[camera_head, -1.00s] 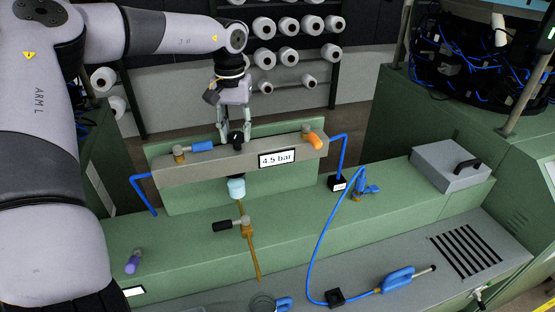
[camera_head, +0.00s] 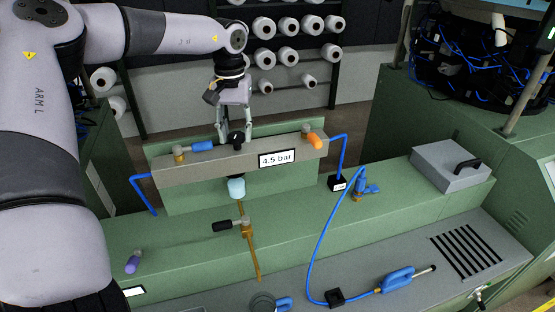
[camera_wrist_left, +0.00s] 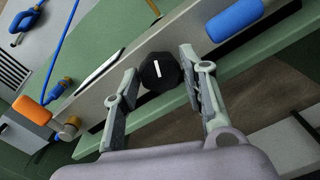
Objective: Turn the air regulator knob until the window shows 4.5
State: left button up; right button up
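The black air regulator knob (camera_head: 237,139) sits on top of the grey bar. The window (camera_head: 277,158) on the bar's front reads 4.5 bar. My left gripper (camera_head: 233,131) points down over the knob, with its fingers on either side of it. In the left wrist view the knob (camera_wrist_left: 161,72) shows a white mark on its top. There the fingers of my left gripper (camera_wrist_left: 158,66) stand apart, with a small gap to the knob on each side. My right gripper is in neither view.
On the bar, a blue handle (camera_head: 202,146) lies left of the knob and an orange handle (camera_head: 314,140) lies to the right. A pale blue bowl (camera_head: 236,188) hangs below. A grey box (camera_head: 450,167) stands at the right.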

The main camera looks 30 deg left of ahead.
pick_arm(q)
jog(key=shift+r, duration=0.1)
jog(key=shift+r+p, duration=1.95)
jog(key=shift+r, duration=1)
jog(key=shift+o, duration=0.4)
jog(key=shift+o, duration=1.2)
jog(key=shift+r, duration=0.1)
